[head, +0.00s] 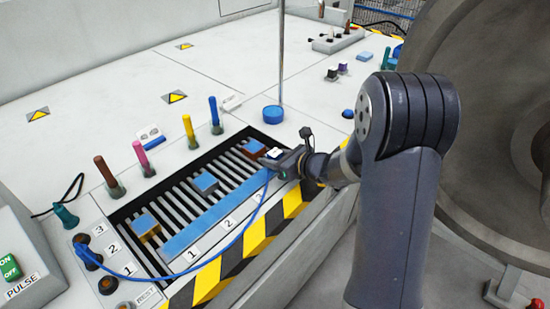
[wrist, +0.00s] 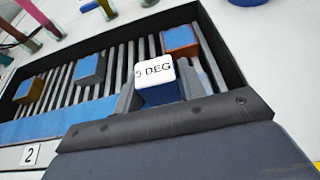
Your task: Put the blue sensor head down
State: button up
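The blue sensor head (wrist: 158,94), a dark blue block with a white top marked "5 DEG", sits between the two fingers of my gripper (wrist: 160,84). The fingers flank it closely and appear shut on it. In the head view my gripper (head: 280,160) is over the right end of the slatted tray, and the head's white top (head: 274,153) just shows. A blue cable (head: 236,240) loops from it to the sockets at left. The head's underside is hidden, so I cannot tell whether it touches the slats.
Blocks with blue tops stand on the slats: orange-red (head: 252,148), grey-blue (head: 204,182) and yellow (head: 146,226). A blue strip (head: 205,228) with numbered places runs along the front. Coloured pegs (head: 189,130) stand behind. A thin upright post (head: 281,60) and large wheel (head: 490,120) are nearby.

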aim_at(275, 152)
jog(key=shift+o, duration=1.4)
jog(key=shift+r, duration=0.2)
jog(key=p+v, duration=0.1)
jog(key=v, duration=1.1)
jog(key=shift+w+a, duration=0.1)
jog(key=x, duration=0.4)
jog(key=b+x, duration=0.1)
jog(key=x, duration=0.7)
jog(key=shift+f, duration=0.45)
jog(key=shift+r+p, duration=0.5)
jog(key=shift+r, duration=1.35)
